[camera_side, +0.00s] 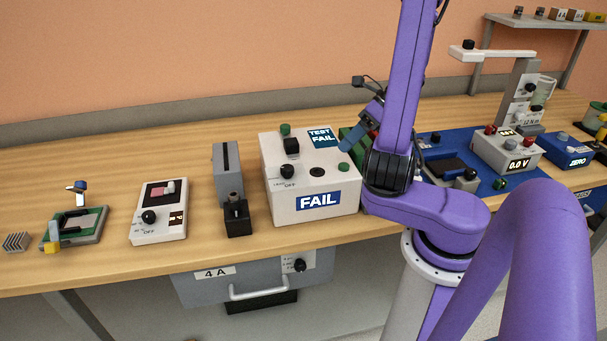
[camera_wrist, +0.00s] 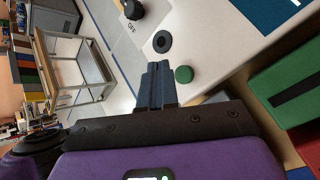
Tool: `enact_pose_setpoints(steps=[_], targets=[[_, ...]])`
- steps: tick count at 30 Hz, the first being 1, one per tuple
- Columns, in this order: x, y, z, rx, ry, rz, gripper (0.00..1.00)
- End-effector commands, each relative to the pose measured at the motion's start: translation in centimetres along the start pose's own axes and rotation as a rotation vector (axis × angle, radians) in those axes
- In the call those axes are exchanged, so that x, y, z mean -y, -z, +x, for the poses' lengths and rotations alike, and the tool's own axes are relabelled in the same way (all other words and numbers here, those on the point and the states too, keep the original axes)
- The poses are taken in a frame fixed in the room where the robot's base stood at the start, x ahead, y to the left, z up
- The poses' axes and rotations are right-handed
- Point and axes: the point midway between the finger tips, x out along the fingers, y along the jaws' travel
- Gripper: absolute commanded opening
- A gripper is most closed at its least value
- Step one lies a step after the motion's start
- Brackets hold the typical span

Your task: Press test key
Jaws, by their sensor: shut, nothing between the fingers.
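The white tester box (camera_side: 283,205) stands on the bench left of my arm. Its front display (camera_side: 318,201) reads FAIL and its top display (camera_side: 321,137) reads TEST FAIL. A round green button (camera_side: 344,167) is on its top at the right; it also shows in the wrist view (camera_wrist: 183,74). A black ring-shaped socket (camera_side: 317,172) is beside it, with a black knob (camera_side: 287,171) marked OFF farther left. My gripper (camera_wrist: 158,66) is shut and empty, its blue fingertips close beside the green button in the wrist view. Their height above the box is unclear.
Left of the box are a grey block (camera_side: 227,172), a white meter (camera_side: 158,232) and a green circuit board fixture (camera_side: 83,229). A green block (camera_wrist: 287,84) is close right of the box, partly behind my arm in the side view. A 0.0 V unit (camera_side: 507,154) stands right.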

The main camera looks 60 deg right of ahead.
Motion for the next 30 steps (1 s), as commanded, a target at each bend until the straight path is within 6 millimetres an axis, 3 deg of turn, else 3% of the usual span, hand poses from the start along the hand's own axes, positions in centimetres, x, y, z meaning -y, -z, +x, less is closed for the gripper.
enact_pose_setpoints(steps=[15, 30], targets=[[-2.1, -2.1, -2.9, 0.000, 0.001, -0.001, 0.00], [-2.2, -2.2, -3.0, 0.000, 0.000, 0.001, 0.00]])
